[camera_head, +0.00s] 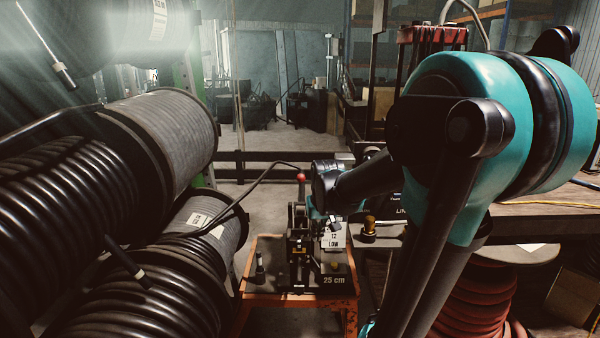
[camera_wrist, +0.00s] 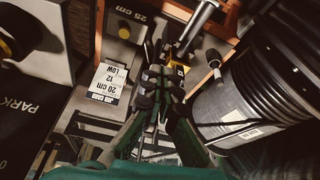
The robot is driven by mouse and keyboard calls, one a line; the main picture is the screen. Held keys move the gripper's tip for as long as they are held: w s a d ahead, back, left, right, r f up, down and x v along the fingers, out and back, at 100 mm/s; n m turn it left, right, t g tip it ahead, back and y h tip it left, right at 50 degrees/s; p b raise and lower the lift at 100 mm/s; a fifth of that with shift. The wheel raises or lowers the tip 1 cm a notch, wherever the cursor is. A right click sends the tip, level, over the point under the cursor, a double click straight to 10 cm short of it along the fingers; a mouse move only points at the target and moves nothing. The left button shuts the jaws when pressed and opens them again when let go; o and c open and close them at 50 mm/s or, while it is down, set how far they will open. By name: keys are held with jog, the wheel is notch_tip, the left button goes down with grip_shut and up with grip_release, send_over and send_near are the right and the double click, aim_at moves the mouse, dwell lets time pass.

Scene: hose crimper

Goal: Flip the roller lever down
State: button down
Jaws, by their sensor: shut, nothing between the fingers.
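A small black device (camera_head: 299,240) stands on an orange-framed cart. An upright lever with a red knob (camera_head: 301,177) rises from it; I take this to be the roller lever, standing up. In the wrist view a bright metal rod (camera_wrist: 197,27) slants up beyond the fingertips; I cannot tell if it is the same lever. My gripper (camera_wrist: 162,62) is shut and empty, its fingers close to the device's dark parts. Contact cannot be made out. In the head view my wrist is just right of the lever and hides part of the device.
A label card (camera_head: 333,238) and a "25 cm" plate (camera_head: 336,279) sit by the device. The orange cart (camera_head: 263,300) carries it. Large hose reels (camera_head: 165,125) crowd the left, and one reel (camera_wrist: 262,95) is near in the wrist view. A workbench (camera_head: 545,207) stands right.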

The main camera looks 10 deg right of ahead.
jog(key=w+r, duration=0.5)
jog(key=w, duration=0.6)
jog(key=w+r, duration=0.6)
jog(key=w, duration=0.5)
jog(key=w+r+g, duration=0.1)
jog(key=w+r, duration=0.4)
jog(key=w, duration=0.6)
jog(key=shift+w+d+r, duration=0.25)
jog(key=shift+w+r, duration=0.1)
jog(key=shift+r, duration=0.05)
jog(key=shift+f, duration=0.15)
notch_tip(320, 180, down, 9)
jog(key=s, duration=0.1)
jog(key=shift+s, duration=0.3)
jog(key=shift+s+a, duration=0.1)
